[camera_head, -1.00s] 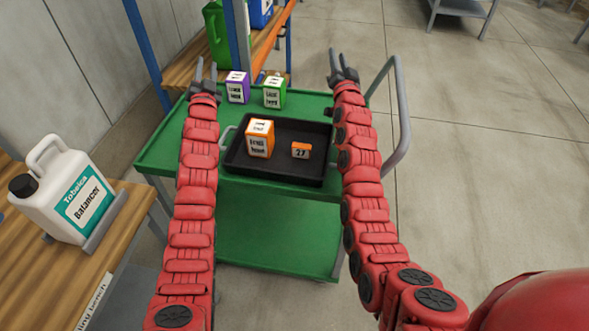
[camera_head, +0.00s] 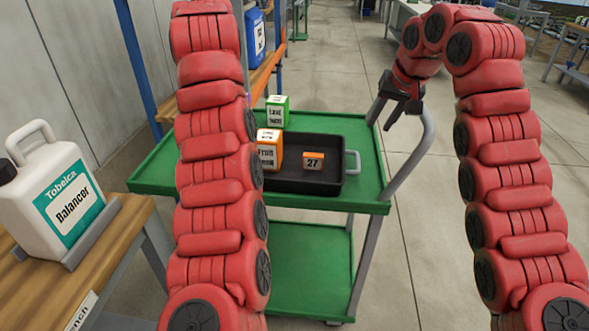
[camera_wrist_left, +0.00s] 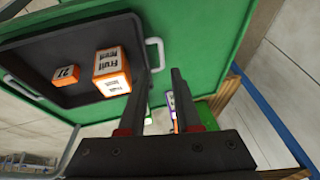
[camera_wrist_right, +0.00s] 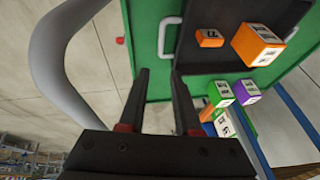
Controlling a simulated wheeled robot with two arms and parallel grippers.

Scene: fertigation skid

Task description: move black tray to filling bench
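The black tray (camera_head: 330,185) lies on the green cart's top. It carries an orange-and-white box (camera_head: 270,152) and a small orange block (camera_head: 313,161) marked 27. My left arm hides the tray's left side in the head view. My left gripper (camera_wrist_left: 161,70) is open, its fingertips close to one pale tray handle (camera_wrist_left: 154,54); contact is unclear. My right gripper (camera_head: 402,112) points down to the right of the tray. It is open and empty in the right wrist view (camera_wrist_right: 159,73), just short of the other handle (camera_wrist_right: 164,36). The wooden filling bench (camera_head: 130,225) is at left.
The green cart (camera_head: 160,175) has a grey push handle (camera_head: 420,150) close to my right gripper. A green-and-white box (camera_head: 277,111) and a purple one (camera_wrist_right: 245,92) stand behind the tray. A white Balancer jug (camera_head: 55,195) stands on the bench. Floor at right is clear.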

